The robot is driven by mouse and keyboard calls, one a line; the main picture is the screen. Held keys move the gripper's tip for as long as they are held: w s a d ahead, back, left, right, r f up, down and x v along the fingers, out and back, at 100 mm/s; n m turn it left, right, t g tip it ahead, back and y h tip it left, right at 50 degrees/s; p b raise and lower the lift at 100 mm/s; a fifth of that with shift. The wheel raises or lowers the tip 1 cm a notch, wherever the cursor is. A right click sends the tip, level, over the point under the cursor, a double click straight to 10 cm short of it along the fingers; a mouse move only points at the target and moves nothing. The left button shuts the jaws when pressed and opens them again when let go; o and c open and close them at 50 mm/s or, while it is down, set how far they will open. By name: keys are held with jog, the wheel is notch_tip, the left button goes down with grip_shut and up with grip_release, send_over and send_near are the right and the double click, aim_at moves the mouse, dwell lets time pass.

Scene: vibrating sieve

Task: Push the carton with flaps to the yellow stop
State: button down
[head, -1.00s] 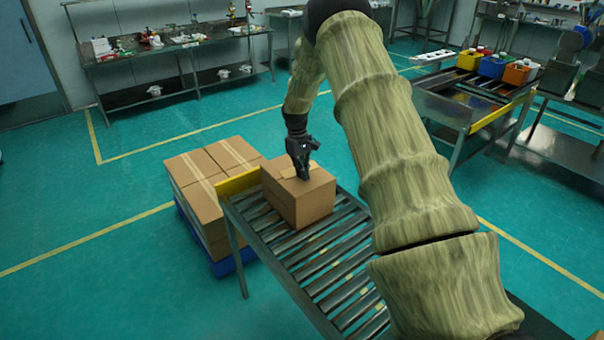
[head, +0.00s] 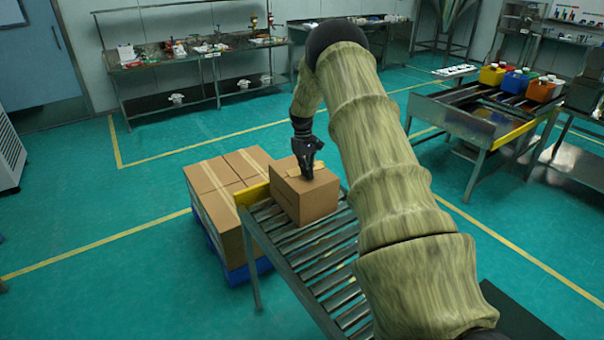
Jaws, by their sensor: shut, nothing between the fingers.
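A brown carton (head: 306,200) sits upright on the roller conveyor (head: 315,262), at its far end. The yellow stop (head: 252,194) crosses that end of the conveyor, just left of the carton. The carton's left side is right by the stop and hides part of it; I cannot tell whether they touch. My gripper (head: 308,177) is shut and empty, pointing down at the carton's top. Whether its fingertips touch the carton or sit among its flaps is too small to tell. My arm hides the conveyor's right side.
Several stacked cartons (head: 222,205) stand on a blue pallet (head: 240,276) beyond the stop. A bench (head: 205,50) stands along the back wall. The floor at left is clear.

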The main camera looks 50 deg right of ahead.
aim_at(291, 163)
jog(key=shift+s+f, duration=0.15)
jog(key=shift+f, duration=0.1)
jog(key=shift+r+p, duration=0.7)
jog(key=w+b, duration=0.1)
jog(key=w, duration=0.2)
jog(key=w+d+b, duration=0.1)
jog(key=w+b, duration=0.1)
jog(key=w, duration=0.1)
jog(key=w+d+b, duration=0.1)
jog(key=w, duration=0.2)
jog(key=shift+w+d+f, duration=0.15)
jog(key=shift+w, duration=0.2)
jog(key=shift+w+d+b, duration=0.25)
jog(key=shift+w+b, duration=0.4)
jog(key=shift+w, duration=0.45)
jog(key=shift+r, duration=0.2)
jog(key=shift+a, duration=0.15)
